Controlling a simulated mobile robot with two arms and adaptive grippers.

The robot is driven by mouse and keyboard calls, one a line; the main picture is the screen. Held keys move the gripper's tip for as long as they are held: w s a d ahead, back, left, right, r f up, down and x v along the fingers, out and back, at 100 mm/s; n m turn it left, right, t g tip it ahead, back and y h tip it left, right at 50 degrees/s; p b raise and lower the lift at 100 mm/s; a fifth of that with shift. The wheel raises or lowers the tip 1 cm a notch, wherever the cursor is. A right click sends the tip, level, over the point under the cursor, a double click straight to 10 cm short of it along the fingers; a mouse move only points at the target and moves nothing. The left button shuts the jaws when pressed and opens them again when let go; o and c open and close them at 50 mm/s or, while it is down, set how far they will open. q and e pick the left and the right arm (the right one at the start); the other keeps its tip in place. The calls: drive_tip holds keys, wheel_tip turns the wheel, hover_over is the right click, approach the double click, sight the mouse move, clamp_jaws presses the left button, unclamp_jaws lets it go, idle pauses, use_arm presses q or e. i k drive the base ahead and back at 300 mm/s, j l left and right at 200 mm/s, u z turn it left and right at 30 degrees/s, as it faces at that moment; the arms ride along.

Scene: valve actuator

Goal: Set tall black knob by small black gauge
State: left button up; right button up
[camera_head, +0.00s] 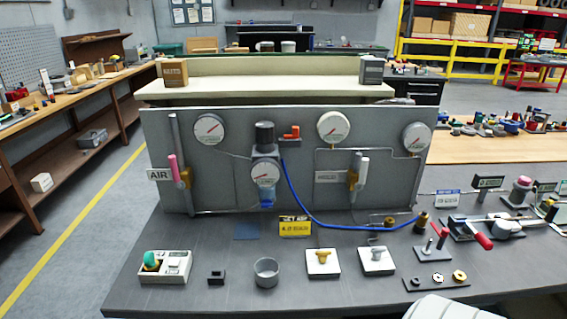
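The tall black knob (265,136) is a dark cylinder standing upright on a regulator in the middle of the grey panel (220,185). A small round gauge (265,174) with a white face sits directly below it, and a blue bowl (265,196) hangs beneath the gauge. The gauge's rim colour is too small to tell. Larger white gauges are at the panel's upper left (210,129), upper middle (333,126) and right (416,138). Neither gripper is in view. A white ribbed shape at the bottom right edge may be part of my arm.
A blue hose (298,201) curves from the regulator to the right. A red-orange part (291,131) is right of the knob. A grey cup (266,273), brass valve block (323,263) and red-handled lever (478,238) stand on the bench.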

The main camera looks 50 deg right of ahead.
sight(265, 131)
drive_tip(key=z, duration=1.35)
